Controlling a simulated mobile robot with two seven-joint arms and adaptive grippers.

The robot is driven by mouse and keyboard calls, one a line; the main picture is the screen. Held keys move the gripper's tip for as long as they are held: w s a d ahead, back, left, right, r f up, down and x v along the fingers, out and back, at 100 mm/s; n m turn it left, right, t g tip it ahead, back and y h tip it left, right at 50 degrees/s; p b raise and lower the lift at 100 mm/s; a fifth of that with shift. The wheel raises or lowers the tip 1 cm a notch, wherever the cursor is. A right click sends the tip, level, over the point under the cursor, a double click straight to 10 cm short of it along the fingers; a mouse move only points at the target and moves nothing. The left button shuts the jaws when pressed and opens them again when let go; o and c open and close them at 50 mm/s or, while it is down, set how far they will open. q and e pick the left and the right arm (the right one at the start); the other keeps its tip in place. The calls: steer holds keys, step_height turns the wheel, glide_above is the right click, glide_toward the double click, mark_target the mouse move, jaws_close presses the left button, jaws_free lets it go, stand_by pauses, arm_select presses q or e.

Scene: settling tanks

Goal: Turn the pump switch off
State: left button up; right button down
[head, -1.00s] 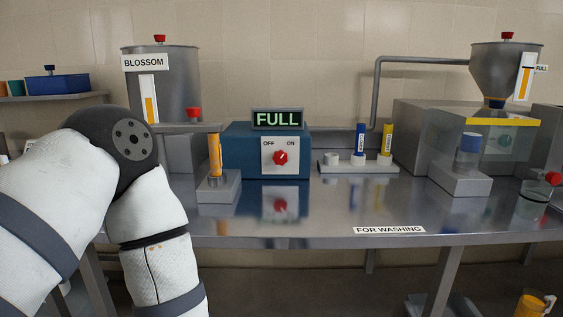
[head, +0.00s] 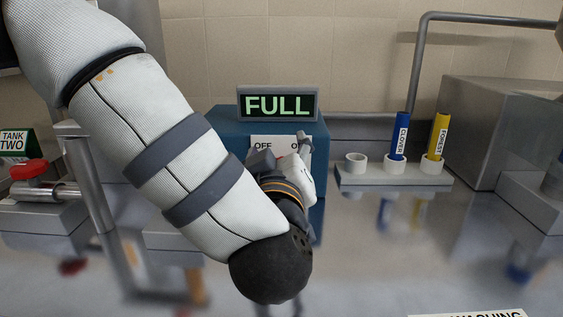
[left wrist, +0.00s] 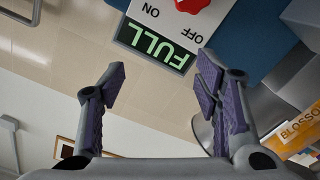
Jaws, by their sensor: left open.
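The blue pump box (head: 228,128) stands at the back of the steel bench, with a lit FULL sign (head: 278,104) on top. Its white OFF/ON plate (head: 272,141) is mostly hidden behind my left gripper (head: 283,152) in the head view. In the left wrist view the picture is turned over, and the red switch knob (left wrist: 192,4) is cut by the top edge. My left gripper (left wrist: 160,84) is open and empty, and the knob lies beyond its fingertips. I cannot tell where the knob points. My right gripper is not in view.
A red-handled valve (head: 30,170) is at the left.

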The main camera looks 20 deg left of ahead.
arm_select(q)
steer(key=f, duration=0.3)
steer(key=f+b, duration=0.1)
steer(key=f, duration=0.2)
steer(key=s+f+b, duration=0.1)
steer(key=f, duration=0.2)
steer(key=shift+d, duration=0.2)
steer(key=x, duration=0.4)
steer(key=r+x, duration=0.1)
steer(key=x, duration=0.2)
steer(key=shift+a, duration=0.1)
steer(key=shift+w+r, duration=0.1)
steer(key=shift+w, duration=0.2)
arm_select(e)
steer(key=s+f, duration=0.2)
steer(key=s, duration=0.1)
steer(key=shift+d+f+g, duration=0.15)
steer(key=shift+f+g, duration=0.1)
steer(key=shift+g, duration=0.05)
arm_select(q)
steer(key=shift+c, duration=0.2)
steer(key=c, duration=1.1)
